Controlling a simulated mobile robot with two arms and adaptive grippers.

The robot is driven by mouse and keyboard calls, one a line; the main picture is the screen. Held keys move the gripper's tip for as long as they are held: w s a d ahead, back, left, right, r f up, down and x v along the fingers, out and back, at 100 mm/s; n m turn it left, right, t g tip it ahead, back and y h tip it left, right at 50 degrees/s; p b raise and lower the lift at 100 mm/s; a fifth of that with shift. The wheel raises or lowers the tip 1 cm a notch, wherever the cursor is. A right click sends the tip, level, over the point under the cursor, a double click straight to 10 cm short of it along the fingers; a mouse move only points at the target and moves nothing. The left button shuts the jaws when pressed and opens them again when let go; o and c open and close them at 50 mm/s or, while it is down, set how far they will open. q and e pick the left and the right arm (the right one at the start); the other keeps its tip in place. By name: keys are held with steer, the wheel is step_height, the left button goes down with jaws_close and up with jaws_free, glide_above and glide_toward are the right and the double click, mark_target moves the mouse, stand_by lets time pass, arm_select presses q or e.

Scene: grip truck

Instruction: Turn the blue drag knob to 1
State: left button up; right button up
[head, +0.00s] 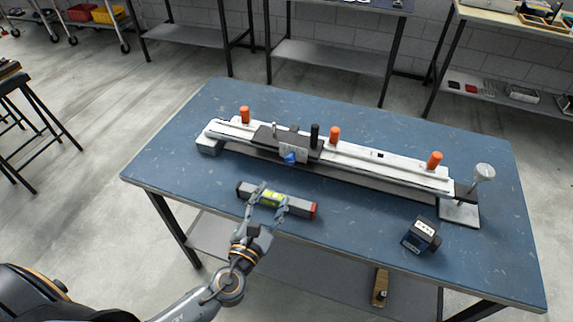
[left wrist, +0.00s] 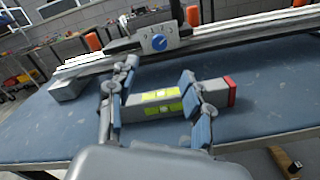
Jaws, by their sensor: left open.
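The blue drag knob (head: 289,157) sits on the front of a dark carriage (head: 275,138) on the long white rail (head: 380,160). My right gripper is not in view.
Orange posts (head: 334,134) stand along the rail, and a black post (head: 314,134) rises by the carriage. A metal stand (head: 484,173) is at the rail's right end. The table's left front (head: 175,170) is clear.

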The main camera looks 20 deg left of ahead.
mark_target(289, 162)
arm_select(q)
steer(key=w+p, duration=0.1)
steer(key=w, duration=1)
steer(key=shift+w+d, duration=0.1)
steer(key=shift+d, duration=0.05)
jaws_close()
